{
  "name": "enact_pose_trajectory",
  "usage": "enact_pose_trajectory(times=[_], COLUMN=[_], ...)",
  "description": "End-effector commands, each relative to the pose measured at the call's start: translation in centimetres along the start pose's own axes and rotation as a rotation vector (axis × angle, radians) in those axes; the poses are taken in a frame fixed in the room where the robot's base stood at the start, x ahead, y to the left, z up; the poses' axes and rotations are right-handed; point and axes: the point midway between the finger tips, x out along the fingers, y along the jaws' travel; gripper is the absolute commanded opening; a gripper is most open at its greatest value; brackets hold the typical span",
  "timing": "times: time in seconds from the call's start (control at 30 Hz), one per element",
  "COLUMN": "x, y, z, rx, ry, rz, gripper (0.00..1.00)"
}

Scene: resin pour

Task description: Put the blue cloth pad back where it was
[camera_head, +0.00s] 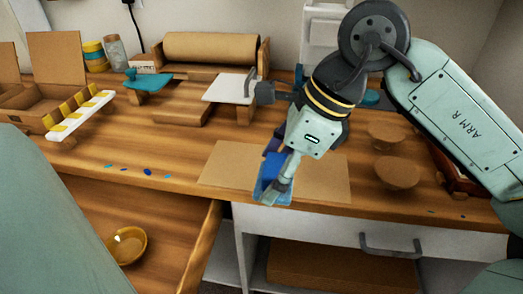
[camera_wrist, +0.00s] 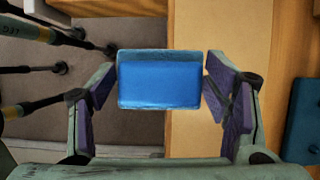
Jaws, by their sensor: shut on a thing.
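The blue cloth pad (camera_head: 264,192) is a small blue block-like pad in my gripper (camera_head: 278,172), above the front edge of the worktop and the brown paper sheet (camera_head: 225,165). In the wrist view the pad (camera_wrist: 160,84) shows its blue face between the two purple-lined fingers of my gripper (camera_wrist: 160,92). The gripper is shut on it. Below it in the wrist view are the brown sheet (camera_wrist: 195,140) and the darker space in front of the worktop edge. The far side of the pad is hidden.
An open drawer (camera_head: 190,235) at front left holds a yellow bowl (camera_head: 127,246). Blue drops (camera_head: 147,172) dot the worktop's left front. Two wooden bowls (camera_head: 397,172) stand at right. A teal piece (camera_head: 148,82), a white plate (camera_head: 228,90) and a paper roll (camera_head: 210,47) are behind.

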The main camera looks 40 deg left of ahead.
Motion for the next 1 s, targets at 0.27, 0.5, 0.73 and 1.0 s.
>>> enact_pose_trajectory(times=[0.27,0.5,0.73,1.0], x=[1.4,2.0,4.2,5.5], y=[-6.2,-8.1,-9.0,-9.1], z=[2.3,2.8,2.2,1.6], rx=[0.0,0.001,0.002,0.001], ry=[-0.001,-0.001,-0.002,0.0], rz=[0.001,-0.001,0.002,-0.002], gripper=[0.37,0.37,0.37,0.37])
